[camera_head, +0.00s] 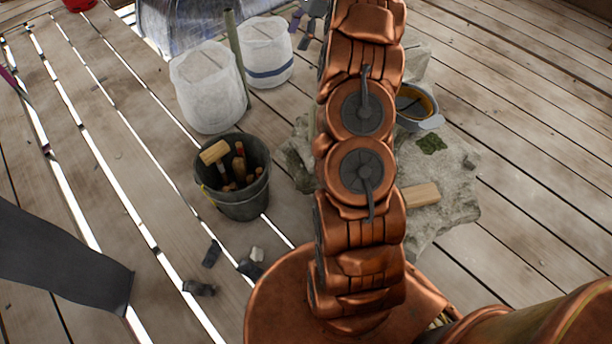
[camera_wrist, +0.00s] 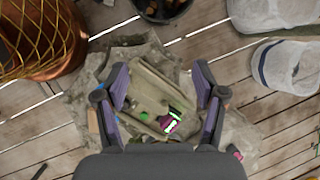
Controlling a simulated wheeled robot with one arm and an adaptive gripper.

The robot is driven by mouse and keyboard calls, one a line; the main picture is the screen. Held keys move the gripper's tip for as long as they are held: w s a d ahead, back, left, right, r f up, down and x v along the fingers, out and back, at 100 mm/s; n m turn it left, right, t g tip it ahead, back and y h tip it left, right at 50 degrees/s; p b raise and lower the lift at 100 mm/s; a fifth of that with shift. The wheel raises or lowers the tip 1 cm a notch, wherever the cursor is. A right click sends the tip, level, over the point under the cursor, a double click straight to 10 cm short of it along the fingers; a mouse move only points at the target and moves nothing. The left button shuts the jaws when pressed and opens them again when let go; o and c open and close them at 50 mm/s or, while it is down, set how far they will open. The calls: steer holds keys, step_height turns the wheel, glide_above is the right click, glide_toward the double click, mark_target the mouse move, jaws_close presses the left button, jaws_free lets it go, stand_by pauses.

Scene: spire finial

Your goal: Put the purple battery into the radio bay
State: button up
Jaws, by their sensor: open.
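Between and beyond the fingers a beige, box-like body, apparently the radio (camera_wrist: 150,92), lies on a stone slab (camera_wrist: 85,95). A small magenta-purple piece with bright green and white edges, apparently the battery (camera_wrist: 170,125), shows at its lower right. I cannot tell whether it lies in a bay or on top. A green spot (camera_wrist: 144,116) sits beside it. In the head view my gripper (camera_head: 305,22) is partly behind my arm, which hides the radio and battery.
A dark bucket of tools (camera_head: 240,200) stands left of the slab (camera_head: 450,185). Two white sacks (camera_head: 208,90) (camera_head: 265,50) stand behind it. A grey bowl (camera_head: 428,123) and wooden block (camera_head: 420,195) are on the slab's right. Dark rubble (camera_head: 200,288) lies on the gapped planks.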

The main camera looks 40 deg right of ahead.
steer(key=s+a+r+n+g, duration=0.1)
steer(key=s+a+r+n, duration=0.1)
steer(key=s+a+n, duration=0.45)
steer(key=s+a+r+n+g, duration=0.1)
steer(key=s+a+r, duration=0.15)
steer(key=a, duration=0.75)
steer(key=s+a+r+n+g, duration=0.1)
steer(key=s+a+n, duration=0.2)
steer(key=s+a, duration=0.4)
steer(key=s+a+f+n+h, duration=0.1)
steer(key=s+a+n, duration=0.1)
steer(key=s, duration=0.6)
steer(key=s+a+f+n+g+h, duration=0.1)
steer(key=s+a+f+n, duration=0.1)
steer(key=s+n, duration=0.3)
steer(key=s+a+f+n+h, duration=0.2)
steer(key=s+a+n, duration=0.1)
steer(key=s, duration=1)
steer(key=shift+s+a+g, duration=0.25)
steer(key=shift+g, duration=0.15)
steer(key=shift+n, duration=0.25)
